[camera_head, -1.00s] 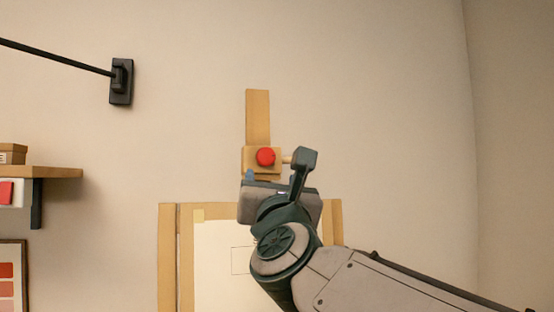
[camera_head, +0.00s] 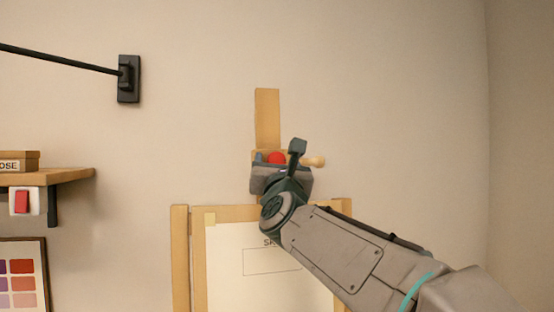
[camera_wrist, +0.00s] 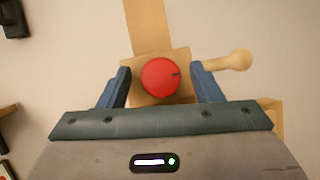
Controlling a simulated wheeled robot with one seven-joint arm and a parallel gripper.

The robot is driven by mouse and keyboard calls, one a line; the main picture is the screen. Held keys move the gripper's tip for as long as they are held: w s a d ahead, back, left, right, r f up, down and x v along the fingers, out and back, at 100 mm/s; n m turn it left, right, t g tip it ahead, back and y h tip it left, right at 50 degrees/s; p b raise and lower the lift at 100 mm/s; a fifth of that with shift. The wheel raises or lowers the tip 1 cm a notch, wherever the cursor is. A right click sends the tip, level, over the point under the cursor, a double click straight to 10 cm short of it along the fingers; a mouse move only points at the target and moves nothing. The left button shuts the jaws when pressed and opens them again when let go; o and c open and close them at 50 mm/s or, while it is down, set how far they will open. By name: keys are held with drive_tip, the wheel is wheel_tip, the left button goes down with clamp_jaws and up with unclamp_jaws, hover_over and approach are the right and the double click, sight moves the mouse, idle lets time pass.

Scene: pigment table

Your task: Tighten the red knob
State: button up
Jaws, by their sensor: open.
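The red knob (camera_head: 277,158) is on a wooden block on the easel's upright post (camera_head: 267,118). In the wrist view the round red knob (camera_wrist: 160,77) has a small dark mark at its right edge. My gripper (camera_wrist: 161,84) is open, with one blue finger on each side of the knob and visible gaps between fingers and knob. In the head view my gripper (camera_head: 276,165) covers the lower part of the knob and most of the block. A wooden peg (camera_wrist: 228,61) sticks out to the right of the block, beyond the right finger.
A framed easel board with a white sheet (camera_head: 225,240) stands below. A wooden shelf (camera_head: 60,176) with a box (camera_head: 20,160) is at the left, and a black wall bracket (camera_head: 128,78) is above it. The wall on the right is clear.

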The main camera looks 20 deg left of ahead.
drive_tip(key=c, duration=1)
